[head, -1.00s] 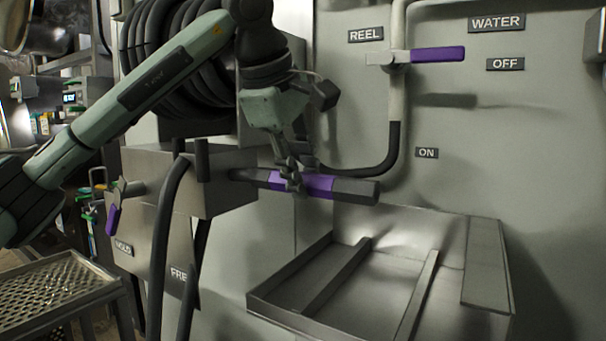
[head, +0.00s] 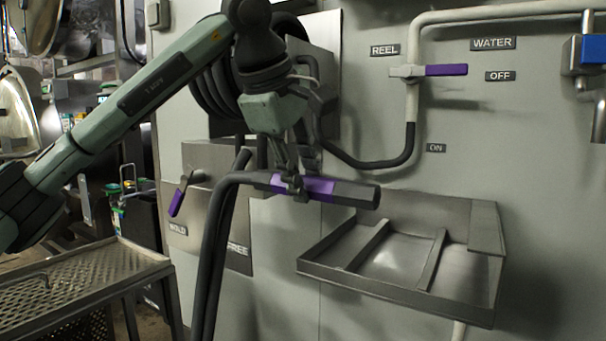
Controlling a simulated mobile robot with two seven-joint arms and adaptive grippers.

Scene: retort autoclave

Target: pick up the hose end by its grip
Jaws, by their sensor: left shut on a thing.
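The hose end is a dark nozzle (head: 358,195) with a purple grip (head: 321,187). In the head view it lies level in mid-air, in front of the pale wall. My left gripper (head: 296,184) comes from above and is shut around the purple grip. The black hose (head: 215,225) runs from the left end of the nozzle, bends and hangs down. My right gripper does not show.
A metal tray with rails (head: 400,292) is on the wall at lower right. A grey box (head: 215,160) with a purple lever (head: 177,202) is behind the hose. A purple-handled valve (head: 445,70) is on the pipe above. A mesh-topped table (head: 85,272) stands at lower left.

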